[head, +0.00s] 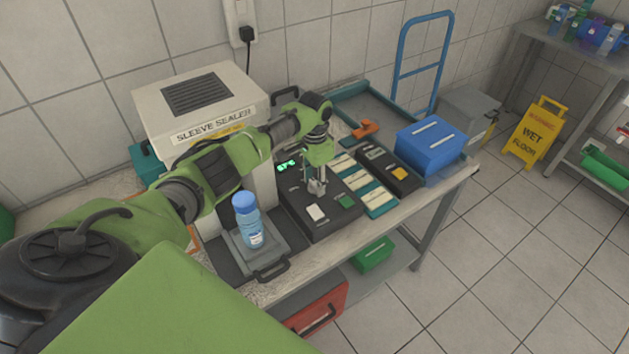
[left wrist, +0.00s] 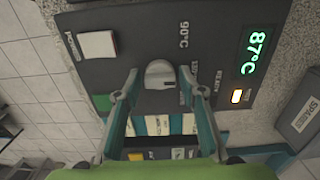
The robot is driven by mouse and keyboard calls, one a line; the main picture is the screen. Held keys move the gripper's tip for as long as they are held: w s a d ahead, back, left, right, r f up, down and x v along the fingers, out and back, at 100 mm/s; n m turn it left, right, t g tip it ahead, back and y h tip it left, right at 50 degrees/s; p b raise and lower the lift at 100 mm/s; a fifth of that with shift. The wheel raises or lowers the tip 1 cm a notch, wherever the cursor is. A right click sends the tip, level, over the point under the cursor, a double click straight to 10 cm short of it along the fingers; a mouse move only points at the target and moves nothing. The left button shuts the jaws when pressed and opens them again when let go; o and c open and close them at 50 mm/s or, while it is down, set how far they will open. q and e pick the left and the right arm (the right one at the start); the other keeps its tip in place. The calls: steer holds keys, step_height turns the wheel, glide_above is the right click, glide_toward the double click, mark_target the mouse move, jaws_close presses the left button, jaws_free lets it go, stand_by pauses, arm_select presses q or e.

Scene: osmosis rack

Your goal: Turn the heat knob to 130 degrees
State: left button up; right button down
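The grey round heat knob (left wrist: 160,75) sits on the dark control panel (left wrist: 120,45) of the sleeve sealer, with a 90°C mark printed by it. The green display reads 87°C (left wrist: 255,53); it also glows in the head view (head: 287,165). My left gripper (left wrist: 158,76) is open, one finger on each side of the knob, with small gaps seeming to show in the left wrist view. In the head view my left gripper (head: 317,187) points down at the panel and largely hides the knob. My right gripper is not in view.
A blue-capped bottle (head: 249,222) stands on a grey plate left of the panel. A white pad (head: 317,213) and a green square (head: 346,201) lie on the panel's front. Pale strips (head: 372,194), a dark box and a blue bin (head: 430,148) are to the right.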

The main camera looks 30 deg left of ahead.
mark_target(315, 182)
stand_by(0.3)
arm_select(q)
step_height(315, 182, up, 12)
stand_by(0.5)
stand_by(0.5)
